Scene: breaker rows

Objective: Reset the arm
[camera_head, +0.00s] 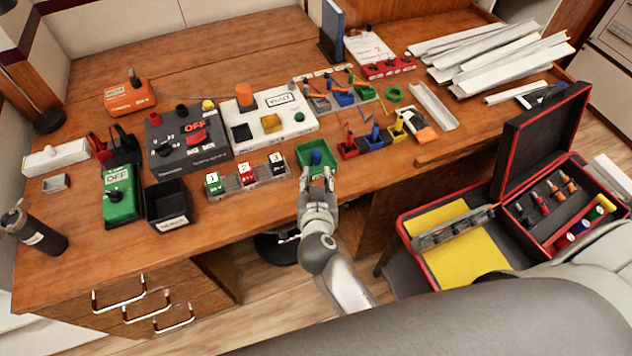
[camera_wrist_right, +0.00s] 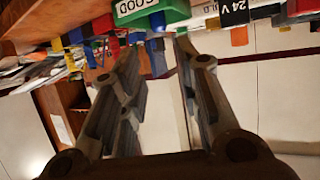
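My right gripper (camera_head: 318,184) is at the front edge of the desk, just in front of the green tray (camera_head: 305,153). Its fingers are apart. The right wrist view shows the two fingers of the right gripper (camera_wrist_right: 157,48) spread with a gap between them. A blue piece (camera_head: 316,157) is in the green tray. In the wrist view the green tray (camera_wrist_right: 150,12) with its label is beyond the fingertips, and a blue piece (camera_wrist_right: 156,58) shows in the gap, apparently untouched. My left gripper is not in view.
Left of the tray is a numbered switch row (camera_head: 246,177) and a black bin (camera_head: 168,208). Right of it are coloured bins (camera_head: 348,150). An open red-edged case (camera_head: 403,226) stands at the right. Bare desk (camera_head: 240,215) lies at the front.

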